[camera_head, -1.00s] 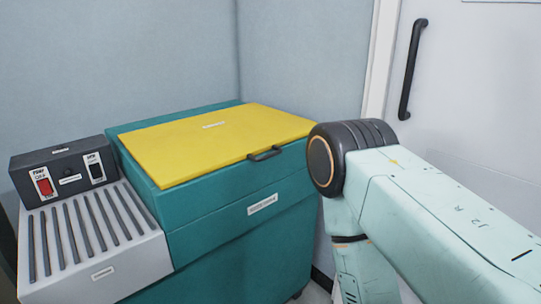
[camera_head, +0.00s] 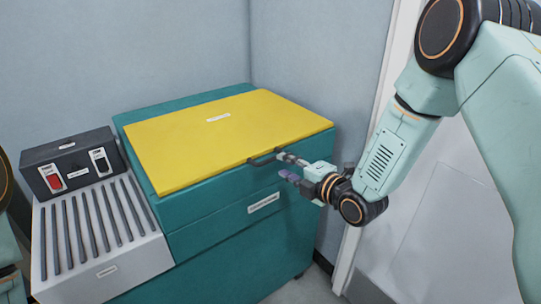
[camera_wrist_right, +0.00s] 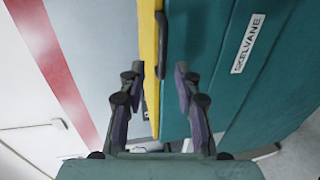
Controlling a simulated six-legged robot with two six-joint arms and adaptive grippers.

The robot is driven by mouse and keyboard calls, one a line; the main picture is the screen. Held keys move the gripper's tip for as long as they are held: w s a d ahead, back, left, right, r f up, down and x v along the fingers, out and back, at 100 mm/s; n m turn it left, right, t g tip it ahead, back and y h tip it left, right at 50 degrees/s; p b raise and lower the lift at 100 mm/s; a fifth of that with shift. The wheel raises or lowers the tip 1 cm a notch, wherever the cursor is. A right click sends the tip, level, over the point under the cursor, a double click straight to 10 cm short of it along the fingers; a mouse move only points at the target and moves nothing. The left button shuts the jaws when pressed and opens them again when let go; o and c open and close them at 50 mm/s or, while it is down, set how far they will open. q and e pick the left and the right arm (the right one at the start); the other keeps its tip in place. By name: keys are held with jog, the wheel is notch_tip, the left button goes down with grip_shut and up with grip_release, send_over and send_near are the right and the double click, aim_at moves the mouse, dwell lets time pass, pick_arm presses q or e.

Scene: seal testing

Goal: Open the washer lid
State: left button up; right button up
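The washer (camera_head: 220,235) is a teal cabinet with a flat yellow lid (camera_head: 225,135), which lies closed on top. A dark lid handle (camera_head: 265,158) sits at the lid's front edge. My right gripper (camera_head: 282,166) is at the front edge beside the handle, with its fingers apart. In the right wrist view the open fingers (camera_wrist_right: 160,70) show on either side of the yellow lid edge (camera_wrist_right: 149,60), with the dark handle (camera_wrist_right: 161,40) between and beyond the tips. I cannot tell whether they touch it. My left gripper is out of view.
A grey slatted unit (camera_head: 100,240) with a black switch box (camera_head: 70,165) stands left of the washer. Walls close in behind. A white door (camera_head: 430,215) is at the right, behind my right arm.

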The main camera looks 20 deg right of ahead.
aim_at(272, 161)
jog(key=x, duration=0.3)
jog(key=b+x, duration=0.1)
jog(key=x, duration=0.3)
jog(key=shift+s+a+f, duration=0.1)
jog(key=shift+s+f, duration=0.05)
jog(key=shift+f, duration=0.05)
jog(key=shift+w, duration=0.3)
jog(key=shift+w, duration=0.1)
jog(key=c, duration=0.6)
grip_shut()
